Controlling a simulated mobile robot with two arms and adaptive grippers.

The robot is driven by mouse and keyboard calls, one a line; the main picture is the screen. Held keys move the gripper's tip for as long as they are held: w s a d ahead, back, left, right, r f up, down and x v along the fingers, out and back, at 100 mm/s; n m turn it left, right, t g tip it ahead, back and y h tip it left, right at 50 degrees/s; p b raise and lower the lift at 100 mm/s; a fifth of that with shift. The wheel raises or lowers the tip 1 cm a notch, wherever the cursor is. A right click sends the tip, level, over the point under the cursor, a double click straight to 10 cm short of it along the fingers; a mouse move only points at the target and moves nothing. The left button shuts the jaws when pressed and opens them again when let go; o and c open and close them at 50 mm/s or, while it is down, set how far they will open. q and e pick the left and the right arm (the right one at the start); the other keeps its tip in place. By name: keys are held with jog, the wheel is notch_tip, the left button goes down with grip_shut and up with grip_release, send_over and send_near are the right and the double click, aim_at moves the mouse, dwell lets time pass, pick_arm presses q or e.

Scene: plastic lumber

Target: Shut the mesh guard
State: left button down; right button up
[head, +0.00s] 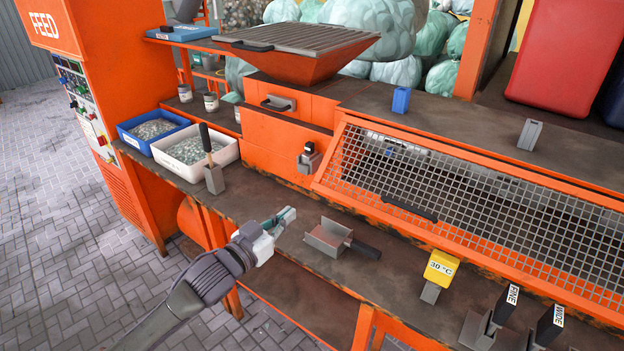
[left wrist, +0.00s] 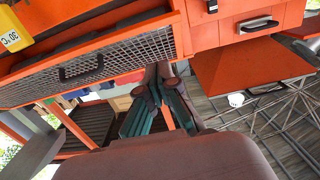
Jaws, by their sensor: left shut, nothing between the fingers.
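The mesh guard (head: 470,205) is an orange frame with grey wire mesh on the right half of the bench in the head view. It slopes outward toward its lower edge, and a black bar handle (head: 408,208) is on its lower part. I cannot tell whether the lower edge touches the frame behind it. The guard also shows in the left wrist view (left wrist: 120,54), with its handle (left wrist: 80,68) left of the fingers. My left gripper (head: 286,216) is shut and empty over the bench's front, left of the guard and apart from it. My right gripper is not in view.
A grey scoop-like tray (head: 328,238) with a dark handle lies between my left gripper and the guard. A yellow 30 °C block (head: 441,267) and black-topped levers (head: 505,302) stand before the guard. White (head: 193,151) and blue (head: 150,133) bins are at the left.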

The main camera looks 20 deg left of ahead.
pick_arm(q)
jog(key=p, duration=0.3)
send_near(328, 191)
jog(key=w+d+r, duration=0.1)
jog(key=w+r, duration=0.2)
jog(key=w, duration=0.1)
jog(key=shift+w+d+f+p, duration=0.2)
jog(key=shift+w+f, duration=0.3)
jog(key=shift+f, duration=0.25)
jog(key=shift+w+d+f+p, duration=0.2)
jog(key=shift+w+f, duration=0.3)
jog(key=shift+f, duration=0.25)
